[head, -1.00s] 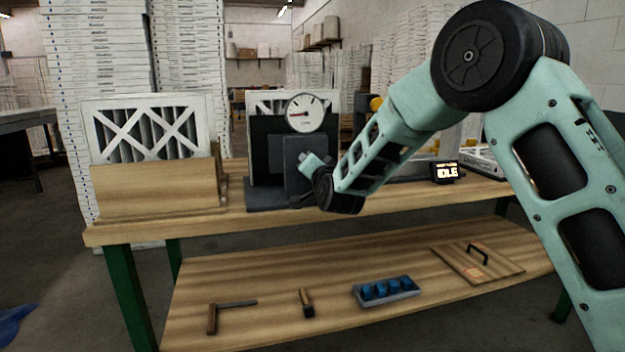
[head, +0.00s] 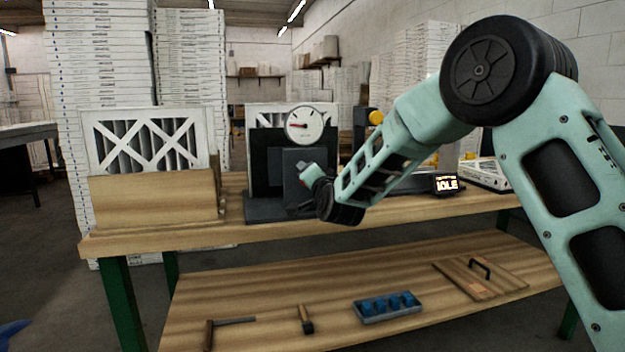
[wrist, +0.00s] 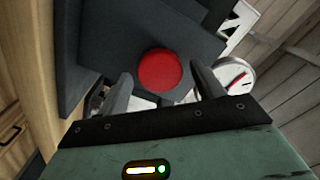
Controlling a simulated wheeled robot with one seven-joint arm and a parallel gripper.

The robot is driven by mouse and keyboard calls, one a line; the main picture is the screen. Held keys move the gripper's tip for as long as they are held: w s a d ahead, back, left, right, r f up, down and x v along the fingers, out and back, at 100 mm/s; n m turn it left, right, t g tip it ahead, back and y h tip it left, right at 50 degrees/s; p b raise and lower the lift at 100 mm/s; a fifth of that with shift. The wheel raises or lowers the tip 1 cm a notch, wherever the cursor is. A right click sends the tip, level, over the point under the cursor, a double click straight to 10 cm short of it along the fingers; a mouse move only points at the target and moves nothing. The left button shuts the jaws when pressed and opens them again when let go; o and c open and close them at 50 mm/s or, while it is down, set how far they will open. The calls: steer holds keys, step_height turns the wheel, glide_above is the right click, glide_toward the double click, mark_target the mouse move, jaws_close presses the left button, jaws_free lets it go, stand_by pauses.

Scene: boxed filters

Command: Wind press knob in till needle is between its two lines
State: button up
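The dark press (head: 268,165) stands on the bench with a round white gauge (head: 305,124) on top. The gauge's red needle points left in the head view; its two lines are too small to tell. The gauge also shows at the right in the wrist view (wrist: 237,78). The round red knob (wrist: 160,72) faces my gripper (wrist: 159,78). The two fingers are apart, one to each side of the knob, with small gaps visible. In the head view my gripper (head: 308,177) is at the press's front right, and most of the knob is hidden.
A wooden holder (head: 155,197) with a white-framed filter (head: 145,140) stands left of the press. A small display (head: 446,184) reading IDLE is at right. The lower shelf holds a blue-filled tray (head: 388,307), hand tools and a handled board (head: 481,272).

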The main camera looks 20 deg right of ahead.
steer(key=s+b, duration=0.1)
steer(key=s, duration=1.6)
steer(key=shift+s, duration=0.2)
steer(key=shift+a, duration=0.1)
steer(key=s+a+f+n+g+y, duration=0.5)
steer(key=s+a+f+n+g, duration=0.35)
steer(key=s+a, duration=0.2)
steer(key=s+d+f+n+g+h, duration=0.1)
steer(key=s+f+n+g, duration=0.15)
steer(key=s, duration=0.55)
steer(key=s+d+f+n+g+h, duration=0.2)
steer(key=s+n+g, duration=0.2)
steer(key=s, duration=0.4)
steer(key=s+d+f+n+g+h, duration=0.1)
steer(key=s+f+n+g, duration=0.15)
steer(key=s, duration=0.65)
step_height(320, 180, up, 15)
steer(key=p, duration=1.5)
steer(key=shift+w+r, duration=0.15)
steer(key=shift+w, duration=0.1)
